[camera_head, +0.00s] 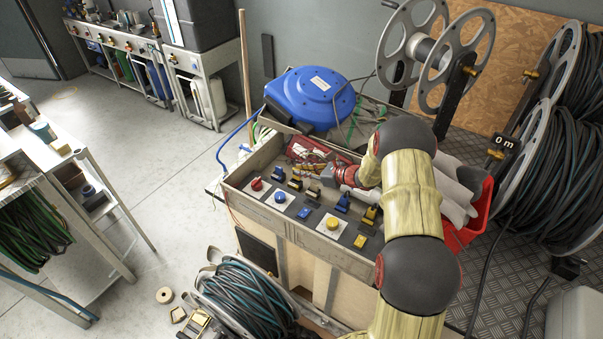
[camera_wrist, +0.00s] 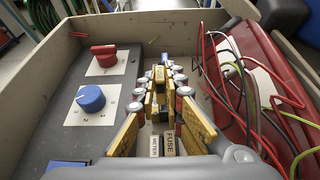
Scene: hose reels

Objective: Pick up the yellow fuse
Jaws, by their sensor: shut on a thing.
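In the wrist view a small yellow fuse (camera_wrist: 159,75) with a dark top stands at the far end of my fingers. My gripper (camera_wrist: 160,88) is shut on it, with a yellow-and-black finger along each side. Labels reading METER and FUSE show between the fingers, nearer the wrist. In the head view my gripper (camera_head: 304,172) reaches in low from the right over the back of the control panel. Which small yellow piece there is the held fuse is hard to tell. Whether the fuse still touches the panel cannot be told.
The panel box (camera_head: 262,212) carries a red knob (camera_wrist: 103,55), a blue knob (camera_wrist: 90,98) and other blue and yellow pieces. Red tray-like part (camera_wrist: 255,85) with loose wires lies right of my gripper. A blue reel (camera_head: 312,98) stands behind; wooden walls surround the panel.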

